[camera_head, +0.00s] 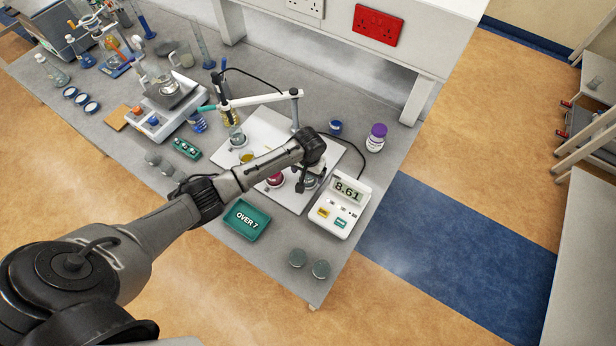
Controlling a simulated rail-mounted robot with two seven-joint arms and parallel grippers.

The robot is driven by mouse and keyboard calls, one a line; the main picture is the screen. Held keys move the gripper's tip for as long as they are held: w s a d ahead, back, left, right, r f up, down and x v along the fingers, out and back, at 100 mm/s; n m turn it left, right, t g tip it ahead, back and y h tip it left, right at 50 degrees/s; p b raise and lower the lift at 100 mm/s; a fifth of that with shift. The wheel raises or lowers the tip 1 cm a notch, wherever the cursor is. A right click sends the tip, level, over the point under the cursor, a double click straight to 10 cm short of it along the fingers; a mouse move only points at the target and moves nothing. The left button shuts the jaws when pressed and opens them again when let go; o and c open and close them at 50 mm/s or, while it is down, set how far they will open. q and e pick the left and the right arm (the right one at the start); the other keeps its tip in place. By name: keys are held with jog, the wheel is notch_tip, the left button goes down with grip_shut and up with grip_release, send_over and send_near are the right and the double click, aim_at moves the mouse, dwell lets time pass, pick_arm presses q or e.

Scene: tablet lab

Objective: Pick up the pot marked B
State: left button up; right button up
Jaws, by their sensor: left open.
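Several small pots stand on a white mat (335,150) at the front right of the grey bench; I cannot read a letter on any of them. They are a magenta pot (275,181), a pale grey-green pot (311,182), a yellow pot (246,157) and a clear pot (238,139) under the probe. My left arm reaches in from the lower left across the mat. My left gripper (304,186) points down at the grey-green pot and partly hides it. It is open; I cannot tell whether it touches the pot. My right gripper is not in view.
A meter (339,204) reading 8.61 stands close right of the gripper. A green "OVER 7" tray (246,219) lies in front. A probe stand (262,99) spans the mat's back. A purple-capped bottle (376,138) and two grey discs (309,263) are nearby.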

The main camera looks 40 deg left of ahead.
pick_arm(q)
jog(key=shift+f, duration=0.4)
jog(key=shift+c, duration=0.4)
jog(key=c, duration=1)
jog(key=shift+r, duration=0.15)
